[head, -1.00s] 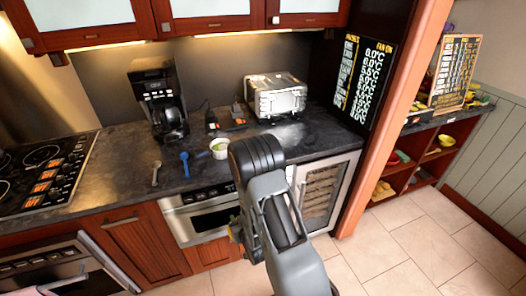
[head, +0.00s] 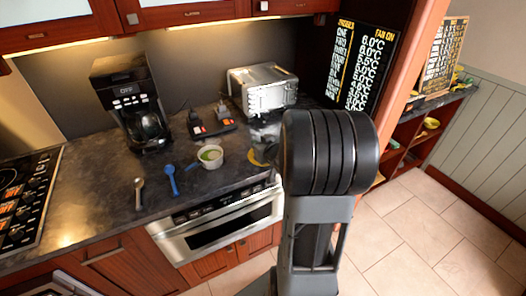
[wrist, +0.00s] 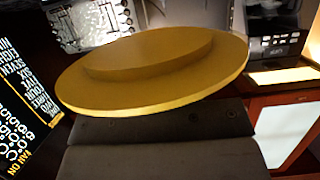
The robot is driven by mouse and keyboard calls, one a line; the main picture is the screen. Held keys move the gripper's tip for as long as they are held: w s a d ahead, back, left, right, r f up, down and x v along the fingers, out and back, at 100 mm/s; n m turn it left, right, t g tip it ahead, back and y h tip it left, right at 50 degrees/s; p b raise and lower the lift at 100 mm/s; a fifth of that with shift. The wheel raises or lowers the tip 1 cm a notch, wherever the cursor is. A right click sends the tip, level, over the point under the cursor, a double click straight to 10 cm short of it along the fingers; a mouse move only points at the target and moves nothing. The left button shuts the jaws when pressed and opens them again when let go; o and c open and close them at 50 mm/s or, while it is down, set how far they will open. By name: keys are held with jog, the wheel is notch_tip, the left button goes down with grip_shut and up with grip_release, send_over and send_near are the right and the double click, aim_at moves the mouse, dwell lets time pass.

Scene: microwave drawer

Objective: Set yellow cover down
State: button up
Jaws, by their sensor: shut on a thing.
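The yellow cover (wrist: 150,75) is a round disc with a raised smaller disc on it. It fills the upper middle of the wrist view, and my gripper (wrist: 160,112) is shut on its near edge. In the head view a sliver of the yellow cover (head: 259,157) shows at the counter's front edge, left of my arm. My arm hides the rest of it and most of the gripper there. I cannot tell whether the cover touches the counter (head: 95,190).
A white bowl (head: 210,156), blue spoon (head: 171,180) and grey spoon (head: 139,192) lie left of the cover. The coffee maker (head: 130,105) and toaster (head: 262,90) stand behind. The microwave drawer (head: 215,228) is below the counter. Bare counter lies at the left.

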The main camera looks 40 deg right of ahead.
jog(key=w+d+f, duration=0.2)
jog(key=w+d+f+p, duration=0.1)
jog(key=w+d+f, duration=0.1)
jog(key=w+f, duration=0.1)
jog(key=w+d+f, duration=0.2)
jog(key=f, duration=0.1)
jog(key=shift+w+d+p, duration=0.35)
jog(key=shift+w+d+f, duration=0.1)
jog(key=shift+f, duration=0.1)
notch_tip(320, 180, down, 2)
jog(key=shift+p, duration=0.5)
jog(key=shift+f, duration=0.6)
jog(key=shift+f, duration=0.2)
jog(key=o, duration=0.9)
jog(key=shift+r, duration=0.1)
